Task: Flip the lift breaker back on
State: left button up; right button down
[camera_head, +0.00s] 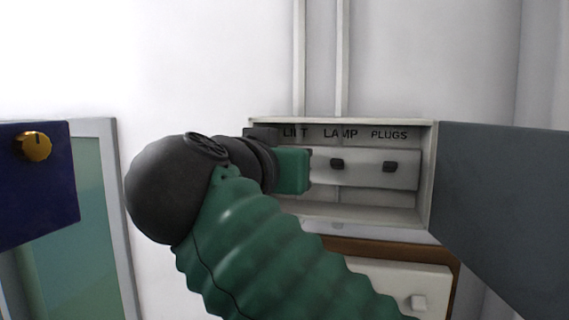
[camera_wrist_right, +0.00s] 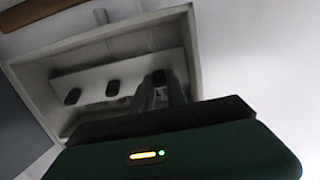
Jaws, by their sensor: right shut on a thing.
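An open breaker box (camera_head: 427,170) is on the wall, with the labels LIFT, LAMP and PLUGS above its switches. The lamp switch (camera_head: 337,165) and plugs switch (camera_head: 390,167) are small dark levers on a pale panel. My right gripper (camera_head: 304,170) is at the LIFT position and hides that switch in the head view. In the right wrist view the lift switch (camera_wrist_right: 158,76) is a dark lever at the right of the row, between the fingertips of my right gripper (camera_wrist_right: 161,90), which is shut on it. My left gripper is not in view.
The grey box door (camera_head: 500,200) stands open at the right. A drawer-like white panel (camera_head: 390,285) with a small knob is below the box.

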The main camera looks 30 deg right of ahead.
jog(key=shift+r, duration=0.2)
jog(key=c, duration=1.6)
grip_release()
jog(key=shift+o, duration=1.4)
jog(key=shift+w+f, duration=0.15)
jog(key=shift+w, duration=0.1)
jog(key=b+v, duration=0.1)
jog(key=v, duration=1.6)
jog(key=shift+w+a, duration=0.2)
